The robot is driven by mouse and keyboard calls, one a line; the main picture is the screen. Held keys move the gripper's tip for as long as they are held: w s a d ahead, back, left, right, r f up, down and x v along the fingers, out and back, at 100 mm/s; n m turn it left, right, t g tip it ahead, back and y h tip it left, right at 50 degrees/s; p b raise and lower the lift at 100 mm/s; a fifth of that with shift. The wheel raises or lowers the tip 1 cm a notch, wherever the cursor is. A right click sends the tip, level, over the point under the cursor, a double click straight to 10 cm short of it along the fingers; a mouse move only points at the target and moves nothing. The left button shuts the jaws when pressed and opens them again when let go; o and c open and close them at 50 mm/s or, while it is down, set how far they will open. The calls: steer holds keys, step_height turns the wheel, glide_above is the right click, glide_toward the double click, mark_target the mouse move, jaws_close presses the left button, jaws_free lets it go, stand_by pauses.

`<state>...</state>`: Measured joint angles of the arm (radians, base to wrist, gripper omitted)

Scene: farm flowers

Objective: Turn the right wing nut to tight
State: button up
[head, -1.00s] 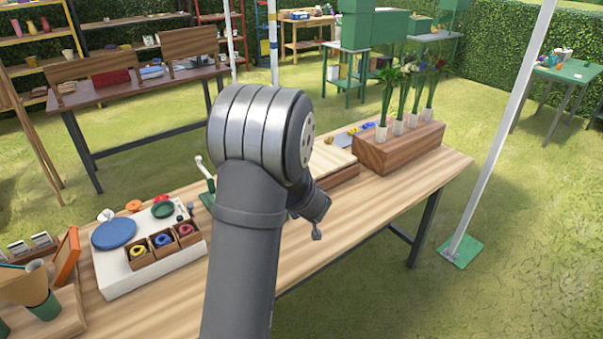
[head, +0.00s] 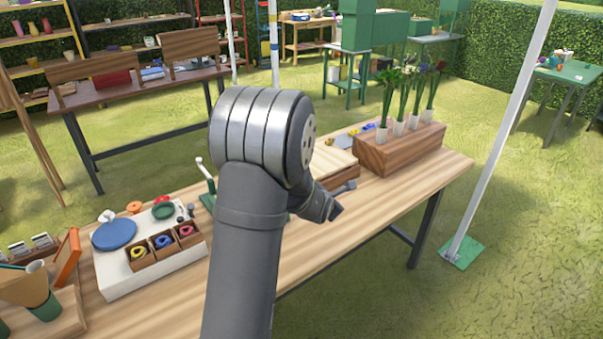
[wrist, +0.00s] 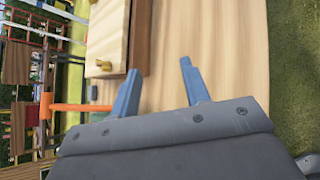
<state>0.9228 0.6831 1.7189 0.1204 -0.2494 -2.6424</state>
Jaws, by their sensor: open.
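My gripper (wrist: 160,86) is open, its two blue-grey fingers spread apart with nothing between them. In the head view my gripper (head: 347,188) is over the front part of the table, just in front of a pale wooden board stack (head: 333,161), which my arm partly hides. The wrist view shows pale wooden boards (wrist: 107,40) at the upper left, with a small brass-coloured piece (wrist: 103,65) on them. It may be a wing nut, but it is too small to tell. No wing nut can be made out clearly in the head view.
A brown wooden block (head: 400,150) holding flowers in white vases stands to the right of the boards. A white tray (head: 120,285) with a blue disc and small boxes lies at left. Bare tabletop (head: 350,225) lies along the front edge. An orange bar (wrist: 80,108) shows in the wrist view.

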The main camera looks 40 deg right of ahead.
steer(key=w+a+r+n+t+y, duration=0.2)
steer(key=w+a+r+n+t, duration=0.25)
steer(key=n, duration=0.65)
steer(key=x, duration=1.3)
steer(key=a+x, duration=0.1)
steer(key=x, duration=0.5)
steer(key=shift+w+d+f, duration=0.1)
steer(key=shift+w+d, duration=0.05)
steer(key=shift+w, duration=0.3)
steer(key=shift+t, duration=0.25)
jaws_close()
